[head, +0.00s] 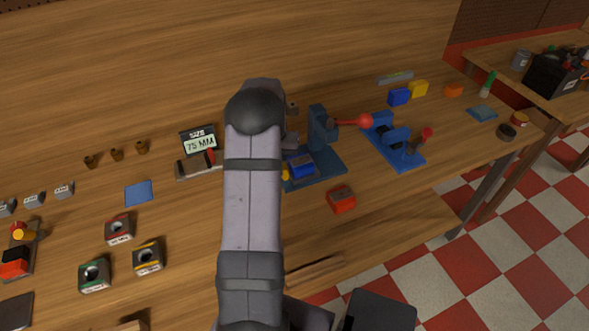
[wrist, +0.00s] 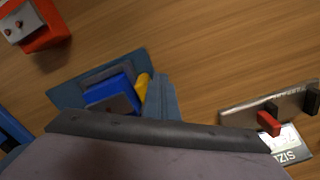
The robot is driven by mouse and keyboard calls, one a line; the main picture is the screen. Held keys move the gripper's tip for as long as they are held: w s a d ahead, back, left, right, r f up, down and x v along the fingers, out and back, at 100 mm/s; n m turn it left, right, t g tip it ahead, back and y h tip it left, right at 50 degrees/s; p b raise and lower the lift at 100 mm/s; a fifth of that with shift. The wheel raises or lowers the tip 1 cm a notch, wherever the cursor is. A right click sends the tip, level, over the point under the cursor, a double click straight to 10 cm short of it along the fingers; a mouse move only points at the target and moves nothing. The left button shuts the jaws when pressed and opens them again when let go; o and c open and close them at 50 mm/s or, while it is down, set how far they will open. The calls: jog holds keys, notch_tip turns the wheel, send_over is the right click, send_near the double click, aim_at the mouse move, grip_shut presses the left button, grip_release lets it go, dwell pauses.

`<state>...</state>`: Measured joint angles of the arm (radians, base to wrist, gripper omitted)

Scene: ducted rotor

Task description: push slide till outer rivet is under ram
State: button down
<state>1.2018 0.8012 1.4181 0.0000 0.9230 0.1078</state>
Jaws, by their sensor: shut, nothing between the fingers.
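The blue press (head: 318,128) stands right of my arm in the head view, with a red-knobbed lever (head: 352,122) pointing right. A bright blue slide block (head: 301,166) sits low on its base (head: 328,172), with a yellow part beside it. The wrist view also shows the blue block (wrist: 112,92) and yellow part (wrist: 143,86). My gripper (head: 291,138) is mostly hidden behind my arm, close to the press; it is shut and empty. My own wrist covers the lower wrist view. The outer rivet and the ram cannot be made out, nor whether the gripper touches the slide.
A red block with a grey top (head: 341,199) lies in front of the press. A second blue device (head: 395,143) stands to its right. A 75 MM size display (head: 199,143) with a gauge stands left of my arm. The bench front right of the red block is clear.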

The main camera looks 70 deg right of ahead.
aim_at(292, 163)
jog(key=shift+s+d, duration=0.35)
jog(key=shift+d, duration=0.05)
dwell(0.4)
jog(key=shift+s+d+p, duration=0.4)
jog(key=shift+s+d, duration=0.45)
jog(key=shift+s, duration=0.05)
jog(key=shift+s+d, duration=0.25)
dwell(0.5)
jog(key=shift+s+d+p, duration=0.3)
jog(key=shift+s+d, duration=0.5)
jog(key=shift+w+a, duration=0.25)
jog(key=shift+w, duration=0.05)
dwell(0.4)
jog(key=shift+w+a, duration=0.15)
jog(key=shift+a, duration=0.05)
dwell(0.4)
jog(key=shift+r+p, duration=3)
jog(key=shift+r, duration=1)
